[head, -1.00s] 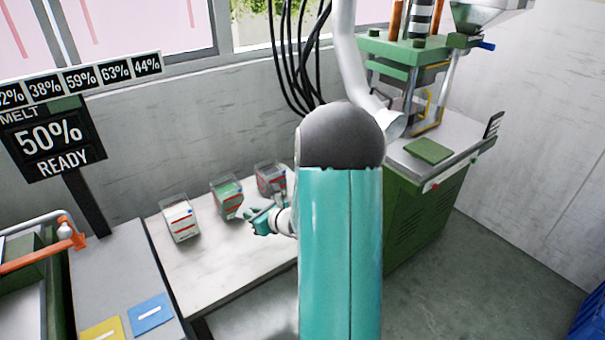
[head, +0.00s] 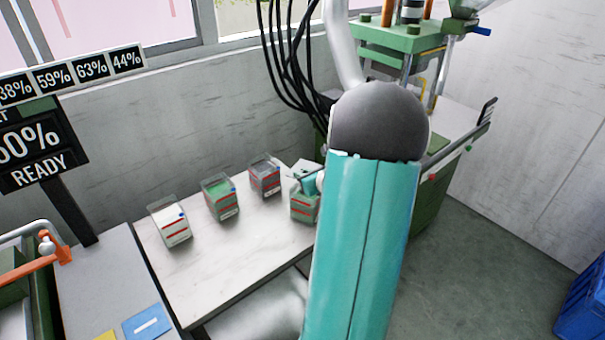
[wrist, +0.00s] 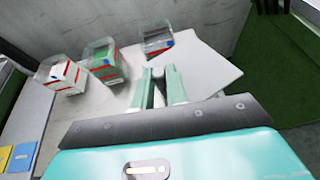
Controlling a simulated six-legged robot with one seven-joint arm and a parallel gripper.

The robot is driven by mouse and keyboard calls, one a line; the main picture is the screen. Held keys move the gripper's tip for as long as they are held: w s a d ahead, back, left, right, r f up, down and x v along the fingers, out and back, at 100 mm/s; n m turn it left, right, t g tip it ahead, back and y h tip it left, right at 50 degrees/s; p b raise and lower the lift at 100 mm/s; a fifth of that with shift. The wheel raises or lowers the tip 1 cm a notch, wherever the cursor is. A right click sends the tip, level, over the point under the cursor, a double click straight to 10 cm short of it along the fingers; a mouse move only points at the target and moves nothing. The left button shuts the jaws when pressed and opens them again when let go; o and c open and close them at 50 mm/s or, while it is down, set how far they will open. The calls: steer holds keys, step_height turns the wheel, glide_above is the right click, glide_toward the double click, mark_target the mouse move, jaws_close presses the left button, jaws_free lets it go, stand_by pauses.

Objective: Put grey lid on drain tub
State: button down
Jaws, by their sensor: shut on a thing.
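My gripper (head: 306,182) is at the right of the marble-topped table, partly behind my arm. In the wrist view its two pale green fingers (wrist: 160,85) are close together with a small grey piece between their tips, which I take as the grey lid (wrist: 158,74); its full shape is hidden. In the head view a clear tub with red stripes and greenish contents (head: 303,208) stands directly under the gripper, partly covered by it. I cannot tell whether this is the drain tub, or whether the held piece touches it.
Three clear striped tubs stand in a row to the left: white-filled (head: 172,226), green-filled (head: 221,200) and grey-filled (head: 265,178). The front of the table (head: 240,262) is bare. A green press machine (head: 400,45) and hanging black cables (head: 285,60) are behind.

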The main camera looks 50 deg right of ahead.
steer(key=shift+s, duration=0.2)
steer(key=shift+f, duration=2.8)
steer(key=c, duration=1.3)
jaws_free()
steer(key=v, duration=1.3)
steer(key=shift+s+a, duration=0.15)
steer(key=shift+s, duration=0.2)
